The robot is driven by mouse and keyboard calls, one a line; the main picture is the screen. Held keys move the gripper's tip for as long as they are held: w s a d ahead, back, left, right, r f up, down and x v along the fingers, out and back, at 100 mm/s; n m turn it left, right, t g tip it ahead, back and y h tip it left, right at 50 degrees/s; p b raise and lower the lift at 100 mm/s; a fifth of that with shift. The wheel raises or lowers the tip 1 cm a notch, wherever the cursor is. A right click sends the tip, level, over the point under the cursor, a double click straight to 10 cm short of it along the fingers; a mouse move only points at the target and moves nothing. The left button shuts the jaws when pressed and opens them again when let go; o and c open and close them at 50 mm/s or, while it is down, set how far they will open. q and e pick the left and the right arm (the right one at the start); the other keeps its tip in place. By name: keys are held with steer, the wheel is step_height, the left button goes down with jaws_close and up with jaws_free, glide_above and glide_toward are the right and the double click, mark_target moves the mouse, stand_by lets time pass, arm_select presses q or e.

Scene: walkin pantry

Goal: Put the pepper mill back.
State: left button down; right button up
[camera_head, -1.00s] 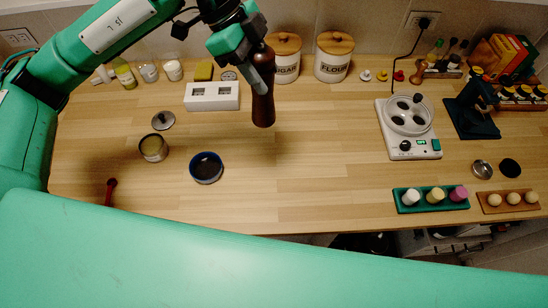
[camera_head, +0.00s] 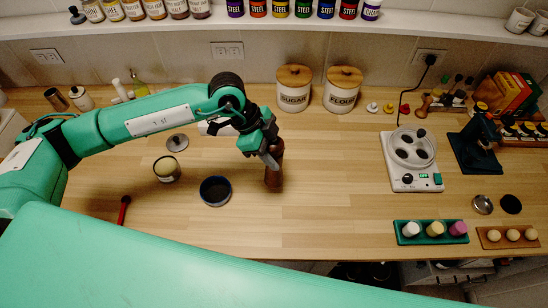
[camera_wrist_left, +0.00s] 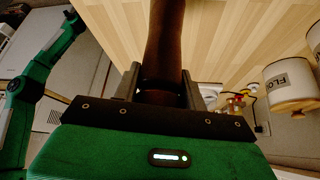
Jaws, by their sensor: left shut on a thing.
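The dark brown wooden pepper mill (camera_head: 274,176) is upright at the middle of the wooden counter in the head view. My left gripper (camera_head: 270,155) is shut on its upper part. In the left wrist view the mill (camera_wrist_left: 164,40) stands between the two fingers of the left gripper (camera_wrist_left: 162,90). I cannot tell whether the mill's base touches the counter. My right gripper is not in view.
A blue-rimmed dark bowl (camera_head: 215,190) and an open tin (camera_head: 167,169) are left of the mill. Sugar (camera_head: 294,90) and flour (camera_head: 342,91) canisters stand behind. A white appliance (camera_head: 411,160) is to the right. Jars line the shelf (camera_head: 420,27) above.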

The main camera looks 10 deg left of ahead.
arm_select(q)
step_height(320, 180, down, 4)
steer(key=shift+r+p, duration=0.1)
steer(key=shift+p, duration=0.6)
steer(key=shift+f, duration=0.25)
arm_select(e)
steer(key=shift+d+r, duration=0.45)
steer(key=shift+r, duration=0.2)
arm_select(q)
steer(key=shift+f, duration=0.1)
steer(key=c, duration=0.8)
jaws_free()
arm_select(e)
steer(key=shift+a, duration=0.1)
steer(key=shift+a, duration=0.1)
